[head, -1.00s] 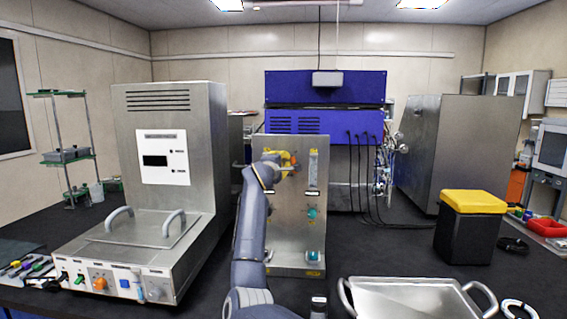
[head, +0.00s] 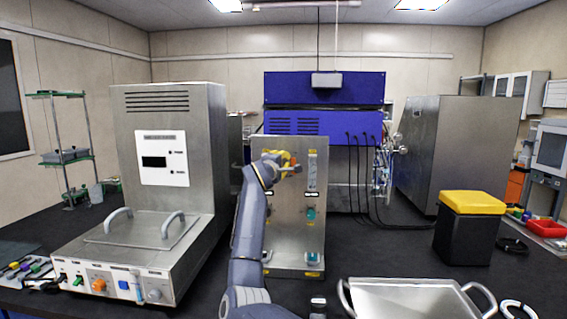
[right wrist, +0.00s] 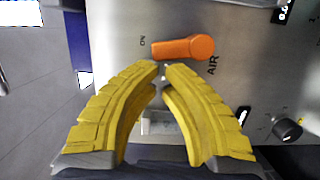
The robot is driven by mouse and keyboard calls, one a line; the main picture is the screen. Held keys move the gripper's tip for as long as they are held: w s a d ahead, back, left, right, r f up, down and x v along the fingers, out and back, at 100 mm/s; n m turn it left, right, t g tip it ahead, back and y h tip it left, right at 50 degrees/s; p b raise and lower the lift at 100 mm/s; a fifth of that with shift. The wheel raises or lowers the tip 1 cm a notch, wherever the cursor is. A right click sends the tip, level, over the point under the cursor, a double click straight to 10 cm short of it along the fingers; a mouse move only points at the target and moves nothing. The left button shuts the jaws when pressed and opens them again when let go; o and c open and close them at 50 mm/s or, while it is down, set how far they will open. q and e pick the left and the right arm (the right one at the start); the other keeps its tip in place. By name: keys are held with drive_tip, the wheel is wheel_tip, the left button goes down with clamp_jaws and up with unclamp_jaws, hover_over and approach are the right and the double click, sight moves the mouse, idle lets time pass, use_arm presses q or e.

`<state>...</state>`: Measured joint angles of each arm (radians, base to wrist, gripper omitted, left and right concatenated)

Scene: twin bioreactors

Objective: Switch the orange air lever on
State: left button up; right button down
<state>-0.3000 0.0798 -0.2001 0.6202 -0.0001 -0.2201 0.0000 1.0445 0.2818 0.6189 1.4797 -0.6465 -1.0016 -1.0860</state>
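The orange air lever (right wrist: 183,47) is on a grey metal panel in the right wrist view, just beyond my fingertips. It lies crosswise, its narrower left end towards the printed "ON", with the "AIR" label below its wider right end. My right gripper (right wrist: 161,71) has yellow ribbed fingers that curve together, with their tips almost meeting and nothing visible between them. The tips are close below the lever; I cannot tell if they touch it. In the head view my right gripper (head: 281,158) is at the upper part of the upright panel (head: 300,225), partly hiding the lever. My left gripper is out of view.
A black knob (right wrist: 287,130) is on the panel right of my fingers. A large steel unit (head: 178,105) stands left, a steel tray (head: 410,290) lies front right, and a yellow-lidded black bin (head: 470,230) stands right. Dark bench between tray and bin is clear.

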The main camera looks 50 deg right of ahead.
idle(1.6)
idle(0.4)
drive_tip(key=v, duration=1.2)
drive_tip(key=shift+r, duration=0.2)
